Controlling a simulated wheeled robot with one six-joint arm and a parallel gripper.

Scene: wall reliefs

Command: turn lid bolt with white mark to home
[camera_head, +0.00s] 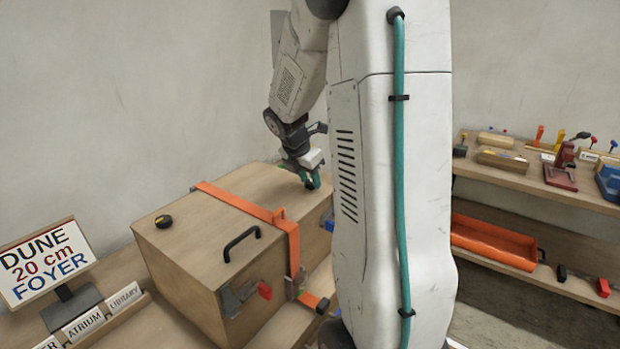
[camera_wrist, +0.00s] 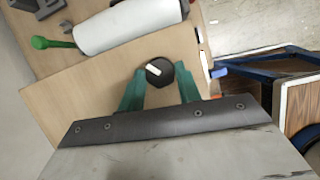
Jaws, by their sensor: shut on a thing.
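The lid bolt is a dark round knob with a white mark (camera_wrist: 153,70), seen in the wrist view on the wooden lid near its edge. The white mark lies slanted across the knob. My gripper (camera_wrist: 160,76) has its green fingers on both sides of this bolt and is shut on it. In the head view my gripper (camera_head: 309,181) is low over the far right part of the wooden crate (camera_head: 190,225), and the bolt there is hidden by the fingers. A second dark knob (camera_head: 163,221) sits on the lid's near left corner.
An orange strap (camera_head: 240,203) crosses the lid, with a black handle (camera_head: 241,243) beside it. A sign (camera_head: 45,262) reads "DUNE 20 cm FOYER". Shelves at right hold tools and an orange tray (camera_head: 493,242). In the wrist view, a white roll (camera_wrist: 128,25) lies beyond the lid.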

